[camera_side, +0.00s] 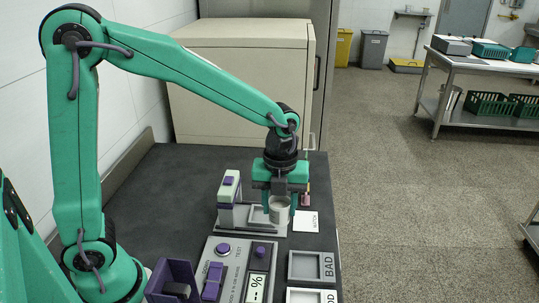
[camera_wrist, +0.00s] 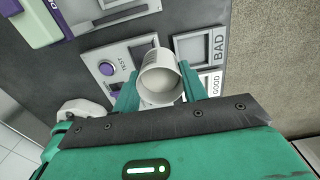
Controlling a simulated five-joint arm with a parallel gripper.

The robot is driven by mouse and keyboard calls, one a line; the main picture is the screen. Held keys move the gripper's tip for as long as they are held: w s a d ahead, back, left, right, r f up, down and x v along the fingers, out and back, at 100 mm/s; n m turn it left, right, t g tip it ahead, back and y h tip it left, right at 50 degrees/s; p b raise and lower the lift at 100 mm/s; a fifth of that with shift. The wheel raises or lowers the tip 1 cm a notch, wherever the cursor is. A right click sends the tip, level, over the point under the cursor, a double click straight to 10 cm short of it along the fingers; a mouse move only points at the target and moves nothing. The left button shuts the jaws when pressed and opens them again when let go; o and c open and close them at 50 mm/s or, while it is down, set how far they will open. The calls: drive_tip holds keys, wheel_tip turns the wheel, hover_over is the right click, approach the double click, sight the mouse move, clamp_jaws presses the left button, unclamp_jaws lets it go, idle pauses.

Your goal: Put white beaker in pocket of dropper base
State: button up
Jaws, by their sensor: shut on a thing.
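The white beaker (camera_side: 279,212) is upright between the fingers of my gripper (camera_side: 280,203), which is shut on it. In the wrist view the beaker (camera_wrist: 160,80) shows its open mouth, and it looks empty, with a green finger on each side. The dropper (camera_side: 229,192) is a pale and purple upright on the left of its grey dropper base (camera_side: 266,231). In the side view the beaker overlaps the base's framed pocket. I cannot tell its height above the pocket, and the beaker and gripper partly hide it.
In front stands a grey test panel (camera_side: 228,254) with purple controls and a display. A purple holder (camera_side: 170,271) is at its left. The BAD tray (camera_side: 311,279) and the GOOD tray (camera_side: 312,296) are at the right front. A white card (camera_side: 306,222) lies right of the base.

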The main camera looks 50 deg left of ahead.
drive_tip(key=shift+s+a, duration=0.15)
drive_tip(key=shift+a, duration=0.7)
drive_tip(key=w+a+f, duration=0.1)
drive_tip(key=a+f, duration=0.1)
drive_tip(key=a, duration=0.1)
drive_tip(key=w+a+f, duration=0.2)
drive_tip(key=a, duration=0.2)
drive_tip(key=w+a+f, duration=0.2)
drive_tip(key=a+f, duration=0.1)
drive_tip(key=shift+a, duration=0.25)
drive_tip(key=shift+f, duration=1.95)
drive_tip(key=shift+f, duration=0.15)
drive_tip(key=o, duration=1)
drive_tip(key=shift+c, duration=0.2)
